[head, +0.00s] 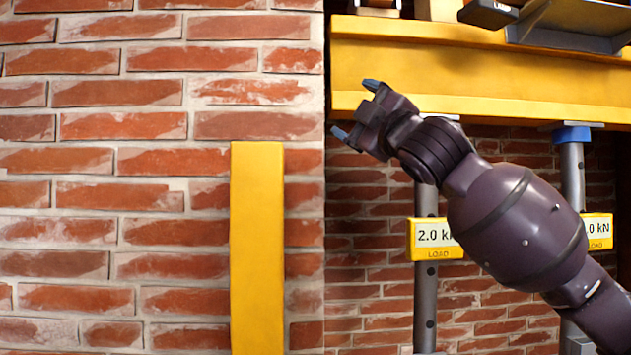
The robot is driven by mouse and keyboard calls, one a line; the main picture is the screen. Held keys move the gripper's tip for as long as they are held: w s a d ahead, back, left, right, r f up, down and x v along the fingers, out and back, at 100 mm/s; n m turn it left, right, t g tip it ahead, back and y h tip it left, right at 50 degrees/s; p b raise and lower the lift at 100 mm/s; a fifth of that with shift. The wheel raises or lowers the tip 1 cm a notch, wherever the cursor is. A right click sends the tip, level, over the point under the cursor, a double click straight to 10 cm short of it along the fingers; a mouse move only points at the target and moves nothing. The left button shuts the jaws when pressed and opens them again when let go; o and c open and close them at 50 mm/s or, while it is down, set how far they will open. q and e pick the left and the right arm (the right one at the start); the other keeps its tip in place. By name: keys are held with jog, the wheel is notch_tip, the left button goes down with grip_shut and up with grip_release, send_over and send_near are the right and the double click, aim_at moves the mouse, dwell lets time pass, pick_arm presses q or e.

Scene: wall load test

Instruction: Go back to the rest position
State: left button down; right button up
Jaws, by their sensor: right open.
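My right gripper (357,107) is in the upper middle of the head view, at the end of my dark arm that comes in from the lower right. Its two blue-grey fingertips are spread apart with nothing between them. It appears in front of the left end of the yellow beam (450,75); I cannot tell how far apart they are. My left gripper is not in view.
Grey posts (425,290) stand under the beam, with yellow load displays, one reading 2.0 kN (432,236). One post has a blue collar (571,134). A yellow upright (257,250) stands before the brick wall (120,200). A grey bracket (565,40) sits at upper right.

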jog(key=w+d+f+m+h, duration=0.1)
jog(key=f+m, duration=0.1)
jog(key=f, duration=0.7)
jog(key=w+d+f+m, duration=0.2)
jog(key=f+m, duration=0.1)
jog(key=f, duration=0.6)
jog(key=w+d+f+m+h, duration=0.1)
jog(key=f+m, duration=0.1)
jog(key=f, duration=0.7)
jog(key=s+d+f+m+g+h, duration=0.1)
jog(key=s+d+f+m+h, duration=0.15)
jog(key=f, duration=0.85)
jog(key=s+d+f+m+h, duration=0.2)
jog(key=d+f+m, duration=0.15)
jog(key=f, duration=0.75)
jog(key=s+d+f+m+g+h, duration=0.25)
jog(key=s+f, duration=0.35)
jog(key=f, duration=0.4)
jog(key=s+d+f+m+g+h, duration=0.15)
jog(key=s+d+f, duration=0.35)
jog(key=f, duration=0.5)
jog(key=s+d+f+m+g+h, duration=0.2)
jog(key=s+d+f+g, duration=0.1)
jog(key=s+f, duration=1.1)
jog(key=s, duration=0.5)
jog(key=shift+s+f+m+h, duration=0.15)
jog(key=shift+f+m+h, duration=0.15)
jog(key=shift+m+h, duration=0.1)
